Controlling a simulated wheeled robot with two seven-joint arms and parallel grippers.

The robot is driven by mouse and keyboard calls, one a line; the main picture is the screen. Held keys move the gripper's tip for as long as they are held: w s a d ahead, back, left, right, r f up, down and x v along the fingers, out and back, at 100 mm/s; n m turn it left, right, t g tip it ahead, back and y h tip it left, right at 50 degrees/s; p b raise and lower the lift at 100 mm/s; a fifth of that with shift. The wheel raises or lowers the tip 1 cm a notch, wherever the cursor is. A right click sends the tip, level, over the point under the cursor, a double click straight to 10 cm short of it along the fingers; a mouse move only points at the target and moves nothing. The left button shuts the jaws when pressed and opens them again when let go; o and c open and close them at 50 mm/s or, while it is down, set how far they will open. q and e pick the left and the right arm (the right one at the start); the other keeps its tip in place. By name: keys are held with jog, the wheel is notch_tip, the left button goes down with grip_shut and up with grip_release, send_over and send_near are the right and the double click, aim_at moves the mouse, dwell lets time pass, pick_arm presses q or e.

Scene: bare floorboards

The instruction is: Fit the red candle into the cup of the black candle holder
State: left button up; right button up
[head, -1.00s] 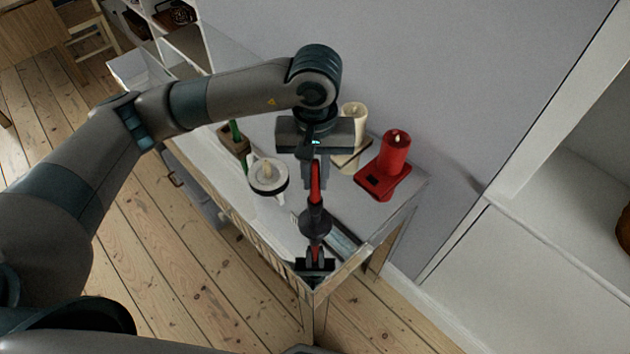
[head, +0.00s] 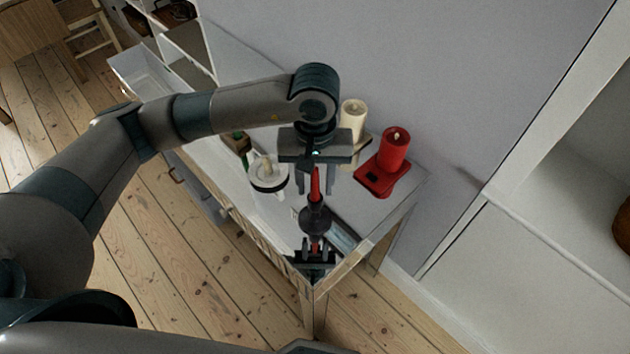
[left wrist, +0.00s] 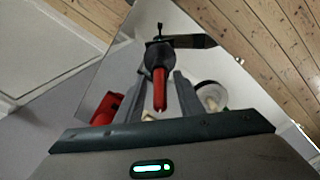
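The slim red candle (head: 316,186) stands upright with its lower end at the cup of the black candle holder (head: 315,220), and appears to sit in it. The holder stands on the glossy cabinet top near its front corner. My left gripper (head: 316,190) is open, its two fingers apart on either side of the candle with a gap to each. In the left wrist view the candle (left wrist: 160,90) rises between the spread fingers, with the dark round holder (left wrist: 158,55) beyond it. How deep the candle sits is hidden. My right gripper is out of view.
A thick red candle (head: 395,147) on a red base stands to the right, a cream candle (head: 352,118) behind. A white dish with a candle (head: 268,182) stands to the left. The mirror-like cabinet top (head: 285,225) reflects my gripper. A wall rises behind.

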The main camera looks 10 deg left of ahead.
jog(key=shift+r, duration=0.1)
